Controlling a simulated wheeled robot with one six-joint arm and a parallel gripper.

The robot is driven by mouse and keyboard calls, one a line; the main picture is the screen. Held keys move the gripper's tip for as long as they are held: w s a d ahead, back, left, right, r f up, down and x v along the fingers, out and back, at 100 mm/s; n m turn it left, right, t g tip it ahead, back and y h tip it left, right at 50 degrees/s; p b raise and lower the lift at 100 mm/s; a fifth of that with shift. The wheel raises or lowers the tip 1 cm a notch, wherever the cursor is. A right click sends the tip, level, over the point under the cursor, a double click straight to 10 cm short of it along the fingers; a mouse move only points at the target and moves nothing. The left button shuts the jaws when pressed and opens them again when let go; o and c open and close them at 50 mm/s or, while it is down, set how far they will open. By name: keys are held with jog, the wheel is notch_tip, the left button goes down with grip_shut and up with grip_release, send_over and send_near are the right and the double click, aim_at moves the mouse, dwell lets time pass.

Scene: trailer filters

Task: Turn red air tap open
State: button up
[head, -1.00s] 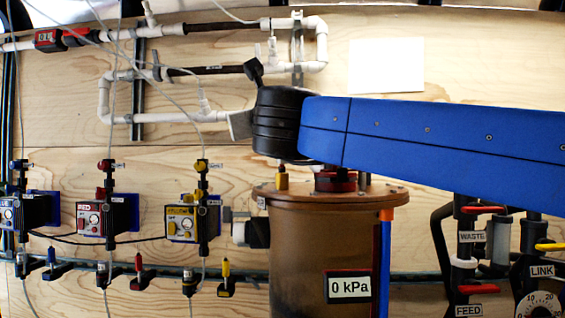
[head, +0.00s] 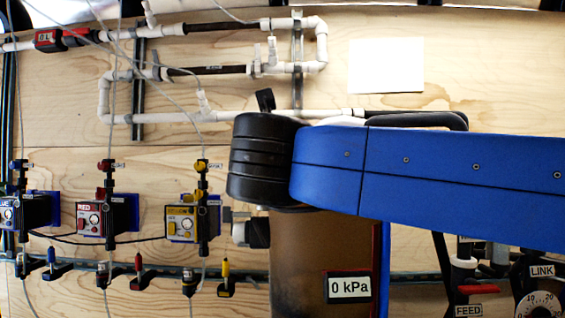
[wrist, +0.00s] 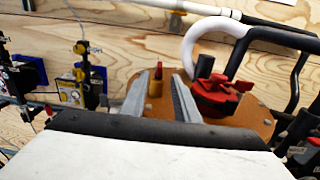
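The likely red air tap (head: 138,264) is a small tap with an upright red lever. It stands in the lower row on the plywood wall, between the blue-levered tap (head: 51,257) and the yellow-levered tap (head: 225,268). My gripper (wrist: 158,82) shows in the wrist view with its two grey fingers apart and nothing held. It points towards the brown filter lid, well right of the red tap. In the head view my black wrist and blue arm hide the gripper. The red tap cannot be made out in the wrist view.
The brown filter housing (head: 310,250) stands right of the taps; its lid carries a red knob (wrist: 215,95) and a yellow fitting (wrist: 155,85). The red-labelled pump unit (head: 95,219) sits above the taps. Thin tubes hang across the left side. White pipes (head: 200,115) run above.

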jog(key=w, duration=1.3)
jog(key=shift+w, duration=0.4)
grip_shut()
